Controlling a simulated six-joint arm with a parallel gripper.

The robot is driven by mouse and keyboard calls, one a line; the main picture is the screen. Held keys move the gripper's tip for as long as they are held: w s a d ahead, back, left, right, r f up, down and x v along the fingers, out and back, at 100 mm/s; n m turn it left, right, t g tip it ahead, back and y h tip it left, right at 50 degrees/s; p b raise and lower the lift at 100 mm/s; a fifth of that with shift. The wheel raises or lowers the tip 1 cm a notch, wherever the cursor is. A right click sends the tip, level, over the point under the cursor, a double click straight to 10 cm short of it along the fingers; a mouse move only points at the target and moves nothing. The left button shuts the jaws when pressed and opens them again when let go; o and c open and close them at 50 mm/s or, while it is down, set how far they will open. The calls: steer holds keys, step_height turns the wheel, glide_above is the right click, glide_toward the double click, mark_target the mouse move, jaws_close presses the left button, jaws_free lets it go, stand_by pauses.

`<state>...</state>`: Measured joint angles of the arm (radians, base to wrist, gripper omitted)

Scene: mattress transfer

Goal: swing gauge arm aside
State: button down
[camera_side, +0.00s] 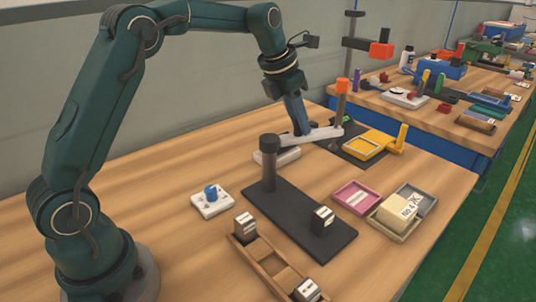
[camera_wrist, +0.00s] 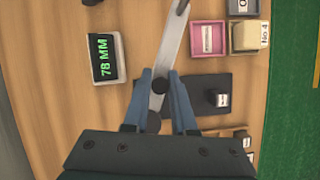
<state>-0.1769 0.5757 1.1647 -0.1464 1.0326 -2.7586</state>
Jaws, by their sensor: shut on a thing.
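The gauge arm (camera_side: 320,134) is a pale grey bar reaching from a dark upright post (camera_side: 269,165) on a black baseplate (camera_side: 300,220). My gripper (camera_side: 304,132) is lowered onto the bar and shut on it. In the wrist view, the bar (camera_wrist: 174,45) runs upward from between my blue fingers (camera_wrist: 161,82), with a dark round knob between them. A black-and-white block (camera_side: 322,219) sits on the baseplate. A gauge display reading "78 MM" (camera_wrist: 104,59) lies left of the bar; its casing is partly hidden behind the bar in the side view.
A wooden rack (camera_side: 268,262) with labelled blocks is in front. A pink tray (camera_side: 357,197) and a beige tray with a "No 4" block (camera_side: 399,213) are at right. A yellow fixture (camera_side: 372,143) and an orange-topped post (camera_side: 342,95) stand beyond. A white blue-knobbed box (camera_side: 212,200) is at left.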

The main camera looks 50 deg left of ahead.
mark_target(290, 136)
steer(key=shift+a+r, duration=0.1)
steer(key=shift+a, duration=0.1)
steer(key=c, duration=0.7)
jaws_free()
steer(key=shift+c, duration=0.2)
steer(key=shift+d, duration=0.1)
steer(key=shift+v, duration=2.55)
